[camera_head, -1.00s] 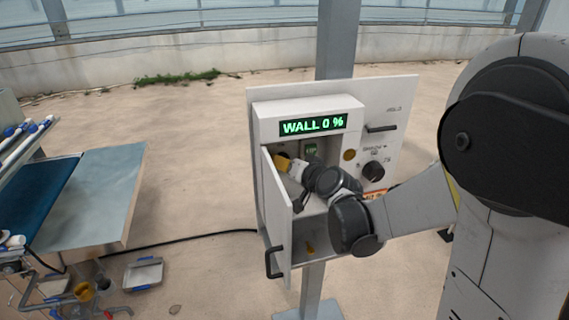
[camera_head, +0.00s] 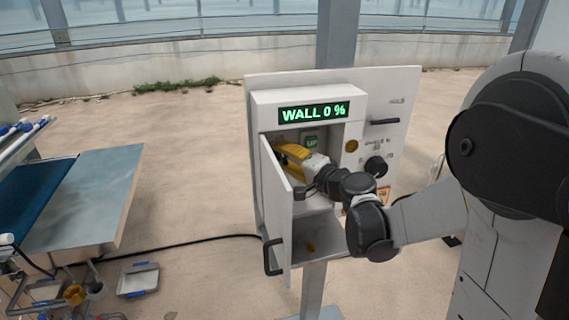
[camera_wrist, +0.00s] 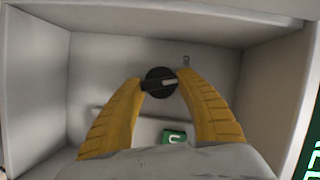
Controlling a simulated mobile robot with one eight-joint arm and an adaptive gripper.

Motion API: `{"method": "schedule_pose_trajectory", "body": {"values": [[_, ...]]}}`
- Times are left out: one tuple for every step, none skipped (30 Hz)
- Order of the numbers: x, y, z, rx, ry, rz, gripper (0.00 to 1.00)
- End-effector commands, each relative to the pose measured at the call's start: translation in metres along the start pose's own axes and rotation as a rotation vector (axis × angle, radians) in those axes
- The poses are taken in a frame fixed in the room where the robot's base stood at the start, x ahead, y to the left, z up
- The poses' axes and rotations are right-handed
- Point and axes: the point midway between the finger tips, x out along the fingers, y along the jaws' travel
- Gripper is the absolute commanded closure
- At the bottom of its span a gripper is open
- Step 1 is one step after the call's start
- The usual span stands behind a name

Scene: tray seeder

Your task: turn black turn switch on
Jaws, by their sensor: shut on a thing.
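The black turn switch (camera_wrist: 161,82) is a round black knob with a light pointer mark, on the back wall inside the open white cabinet (camera_head: 262,110). In the wrist view my yellow-fingered gripper (camera_wrist: 159,86) is shut on it, one finger on each side. The pointer bar lies nearly level, tipped slightly up to the right. In the head view my gripper (camera_head: 290,155) reaches into the upper part of the cabinet. The switch is hidden there.
The cabinet door (camera_head: 277,205) hangs open to the left of my arm. A green display (camera_head: 313,112) above reads "WALL 0 %". Another black knob (camera_head: 376,167) is on the right panel. A green label (camera_wrist: 174,137) is inside the cabinet.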

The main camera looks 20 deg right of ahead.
Motion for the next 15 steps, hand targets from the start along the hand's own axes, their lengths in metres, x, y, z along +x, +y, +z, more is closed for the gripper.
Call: {"method": "schedule_pose_trajectory", "body": {"values": [[0.001,0.0031,0.0001,0.034,0.002,-0.015,0.88],[0.001,0.003,0.0001,0.056,0.002,-0.024,0.88],[0.001,0.0029,0.0001,0.084,0.001,-0.035,0.88],[0.0011,0.0028,0.0001,0.104,0.001,-0.044,0.88],[0.0011,0.0028,0.0001,0.122,0.001,-0.051,0.88],[0.0011,0.0026,0.0002,0.146,0.001,-0.061,0.88],[0.0011,0.0026,0.0002,0.163,0.001,-0.068,0.88],[0.0011,0.0024,0.0002,0.179,0.001,-0.075,0.88],[0.0011,0.0023,0.0003,0.197,0.0,-0.082,0.88],[0.001,0.0022,0.0002,0.21,0.0,-0.088,0.88],[0.001,0.002,0.0002,0.223,0.0,-0.093,0.88],[0.001,0.0019,0.0002,0.238,0.0,-0.099,0.88],[0.001,0.0018,0.0002,0.247,0.0,-0.103,0.88],[0.001,0.0016,0.0001,0.256,0.0,-0.106,0.88],[0.0009,0.0013,0.0001,0.266,0.0,-0.111,0.88]]}}
